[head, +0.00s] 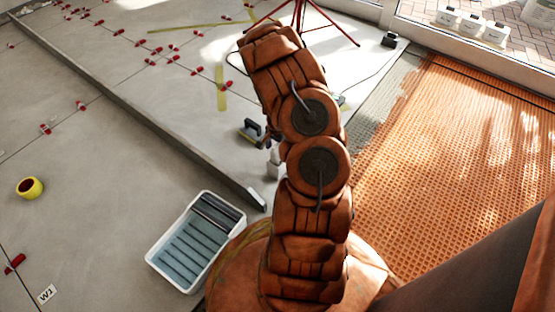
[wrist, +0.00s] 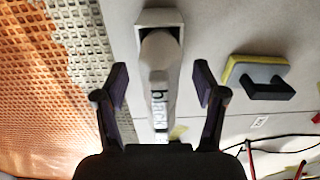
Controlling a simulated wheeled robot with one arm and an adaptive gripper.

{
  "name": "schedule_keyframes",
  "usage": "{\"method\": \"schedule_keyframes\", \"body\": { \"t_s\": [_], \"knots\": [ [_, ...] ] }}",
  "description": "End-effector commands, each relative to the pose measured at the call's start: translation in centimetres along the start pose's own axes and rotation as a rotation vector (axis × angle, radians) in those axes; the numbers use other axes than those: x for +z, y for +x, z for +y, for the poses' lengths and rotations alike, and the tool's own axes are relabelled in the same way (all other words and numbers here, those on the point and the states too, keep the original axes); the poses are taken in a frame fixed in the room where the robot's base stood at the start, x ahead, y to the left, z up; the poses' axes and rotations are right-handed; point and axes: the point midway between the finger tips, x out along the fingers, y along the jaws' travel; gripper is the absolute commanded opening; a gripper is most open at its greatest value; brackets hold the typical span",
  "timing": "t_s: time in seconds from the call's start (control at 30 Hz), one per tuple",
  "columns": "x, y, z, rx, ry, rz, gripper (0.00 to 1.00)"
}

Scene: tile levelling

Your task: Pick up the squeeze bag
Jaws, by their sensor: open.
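The squeeze bag (wrist: 158,75) looks like a long pale grey shape with the dark lettering "black" on it, in the middle of the wrist view. My gripper (wrist: 161,78) is open, with one dark finger on each side of the bag and a visible gap on both sides. In the head view a small pale piece (head: 273,168) beside my arm looks like the same bag. My arm hides the gripper there.
A float with a yellow edge (wrist: 258,75) lies right of the bag. A white tub (head: 158,262) stands front left, near a long grey bar (head: 130,105). Orange matting (head: 450,150) covers the right floor. A yellow roll (head: 29,188) and red clips lie left; a red tripod stands behind.

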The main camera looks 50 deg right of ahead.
Motion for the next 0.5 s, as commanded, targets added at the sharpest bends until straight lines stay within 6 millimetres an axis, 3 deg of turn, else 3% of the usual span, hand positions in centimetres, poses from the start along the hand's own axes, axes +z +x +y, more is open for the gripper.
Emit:
{"method": "schedule_keyframes", "body": {
  "t_s": [0.03,0.13,0.4,0.5],
  "knots": [
    [0.0,1.2,-0.1,-0.001,0.001,0.0,0.7],
    [0.0,2.2,0.0,0.0,0.0,0.0,0.7],
    [0.0,2.3,0.0,0.0,0.0,0.0,0.7],
    [0.0,2.3,0.0,0.0,0.0,0.0,0.6]
  ]
}}
